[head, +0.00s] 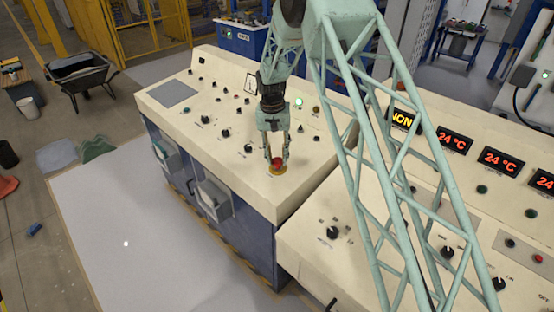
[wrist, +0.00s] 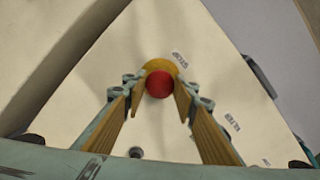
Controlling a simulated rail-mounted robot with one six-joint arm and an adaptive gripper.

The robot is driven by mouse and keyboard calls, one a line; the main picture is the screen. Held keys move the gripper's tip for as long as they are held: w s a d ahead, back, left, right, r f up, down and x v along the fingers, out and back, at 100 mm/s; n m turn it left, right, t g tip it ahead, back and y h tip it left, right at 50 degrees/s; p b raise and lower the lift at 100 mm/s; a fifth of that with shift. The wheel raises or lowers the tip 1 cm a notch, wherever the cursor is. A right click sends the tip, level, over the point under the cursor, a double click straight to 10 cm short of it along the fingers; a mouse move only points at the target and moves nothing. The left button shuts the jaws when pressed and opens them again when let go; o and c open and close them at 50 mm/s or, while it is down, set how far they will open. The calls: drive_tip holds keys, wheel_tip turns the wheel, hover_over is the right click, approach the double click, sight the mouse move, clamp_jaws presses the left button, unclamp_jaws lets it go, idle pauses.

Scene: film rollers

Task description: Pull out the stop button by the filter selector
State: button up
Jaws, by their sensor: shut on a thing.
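The red stop button (head: 277,161) sits on a yellow base (head: 278,171) near the front right corner of the left console's sloped top. My gripper (head: 276,159) points down at it, with one finger on each side. In the wrist view the red button (wrist: 159,84) lies between my fingertips (wrist: 160,90), and the yellow base (wrist: 158,65) shows behind it. My gripper is shut on the button. A small label (wrist: 232,121) stands near the right finger, but the print is too small to read surely. I cannot tell which knob is the filter selector.
Black knobs (head: 248,176) and small buttons are spread over the left console (head: 180,120). A green lamp (head: 298,102) glows behind my gripper. The right console (head: 300,240) carries red displays (head: 455,140) and knobs. My lattice arm crosses above it. The floor in front is clear.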

sight(275, 160)
drive_tip(key=o, duration=1.2)
drive_tip(key=shift+r, duration=0.3)
drive_tip(key=shift+c, duration=0.2)
drive_tip(key=shift+f, duration=0.1)
wheel_tip(275, 160, up, 12)
drive_tip(key=shift+a, duration=0.4)
